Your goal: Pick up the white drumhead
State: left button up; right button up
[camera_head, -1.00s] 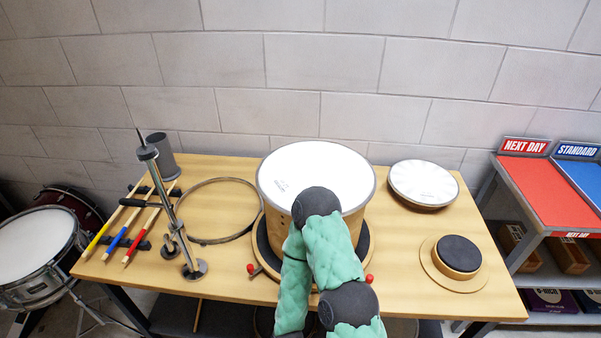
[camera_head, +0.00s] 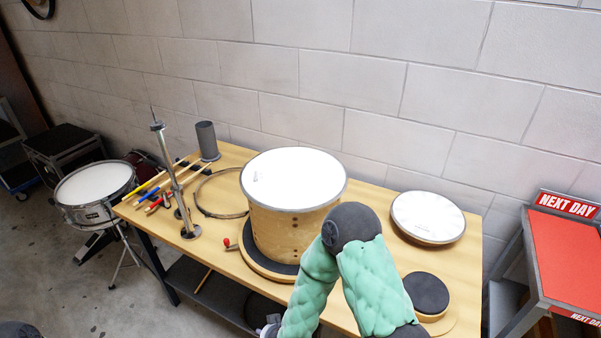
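A flat round white drumhead (camera_head: 428,216) with a thin rim lies on the back right of the bench. Another white head (camera_head: 293,178) is on top of the wooden drum (camera_head: 290,237) in the middle. One of my arms, in a green sleeve, folds up in front of the drum and hides its lower right side. This arm comes in from the right and its forearm drops to the bottom edge. Neither gripper shows in the picture.
A dark round pad (camera_head: 426,293) sits at the front right of the bench (camera_head: 228,270). A metal stand (camera_head: 173,180), a hoop (camera_head: 203,205), sticks and a grey cylinder (camera_head: 207,141) are at the left. A red-topped shelf (camera_head: 565,252) stands right of the bench. A snare drum (camera_head: 95,184) stands left.

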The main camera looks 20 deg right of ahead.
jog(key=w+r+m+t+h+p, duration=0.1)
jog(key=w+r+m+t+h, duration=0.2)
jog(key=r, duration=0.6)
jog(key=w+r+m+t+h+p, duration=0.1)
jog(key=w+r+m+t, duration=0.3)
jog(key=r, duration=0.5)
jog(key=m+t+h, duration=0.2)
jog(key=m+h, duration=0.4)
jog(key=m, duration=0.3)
send_near(275, 207)
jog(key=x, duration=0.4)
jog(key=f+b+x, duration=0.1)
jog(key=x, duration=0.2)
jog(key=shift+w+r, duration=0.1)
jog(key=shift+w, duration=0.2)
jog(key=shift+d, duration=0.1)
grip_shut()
